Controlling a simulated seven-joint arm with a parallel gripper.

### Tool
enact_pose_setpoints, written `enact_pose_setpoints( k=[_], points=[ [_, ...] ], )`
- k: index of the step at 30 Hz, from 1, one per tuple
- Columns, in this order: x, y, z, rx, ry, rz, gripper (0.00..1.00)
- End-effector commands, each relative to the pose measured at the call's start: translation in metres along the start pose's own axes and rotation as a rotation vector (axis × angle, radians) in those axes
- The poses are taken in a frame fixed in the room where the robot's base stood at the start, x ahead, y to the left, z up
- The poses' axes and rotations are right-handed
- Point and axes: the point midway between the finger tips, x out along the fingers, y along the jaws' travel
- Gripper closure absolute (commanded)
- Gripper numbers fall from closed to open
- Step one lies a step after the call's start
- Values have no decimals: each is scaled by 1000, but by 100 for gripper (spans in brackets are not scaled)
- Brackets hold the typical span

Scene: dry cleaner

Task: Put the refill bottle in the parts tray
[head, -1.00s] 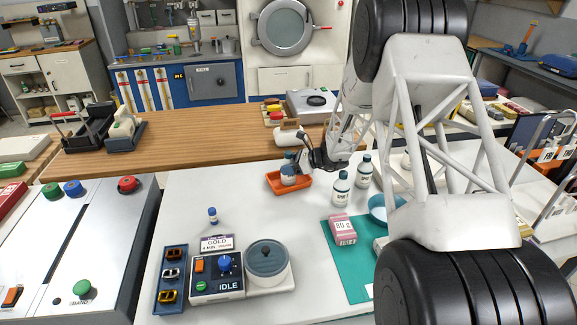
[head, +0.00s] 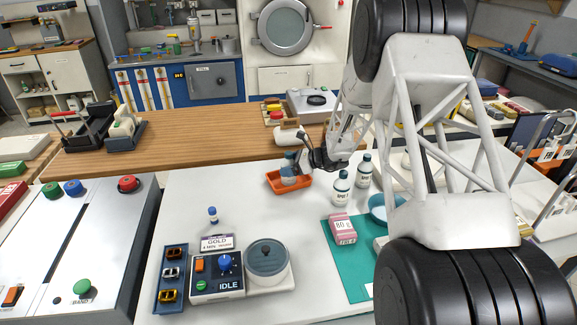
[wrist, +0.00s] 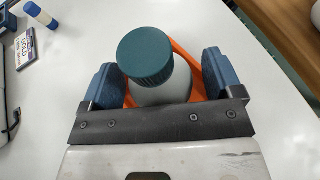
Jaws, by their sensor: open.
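The refill bottle (wrist: 158,75), pale with a dark teal cap, stands upright in the orange parts tray (wrist: 190,60). In the head view the bottle (head: 288,174) shows in the parts tray (head: 303,182) near the back of the white table, partly hidden by my gripper. My gripper (head: 300,165) is open around the bottle. In the wrist view my gripper (wrist: 160,85) has one blue finger on each side of the bottle, with a gap visible at the right finger. The bottle's base is hidden.
Two similar white bottles (head: 341,188) (head: 364,171) stand right of the tray. A pink box (head: 342,228) lies on a teal mat (head: 342,262). The white table left of the tray is clear.

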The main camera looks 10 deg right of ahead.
Motion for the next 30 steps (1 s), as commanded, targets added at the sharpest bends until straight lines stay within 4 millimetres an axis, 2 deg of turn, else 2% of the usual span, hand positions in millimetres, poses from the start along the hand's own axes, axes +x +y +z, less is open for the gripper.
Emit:
enact_pose_setpoints(
  k=[8,24,30],
  points=[
    [-20,0,1,0,0,-1,15],
    [-100,-1,2,0,-1,-2,15],
    [-117,0,2,0,0,-1,15]
  ],
)
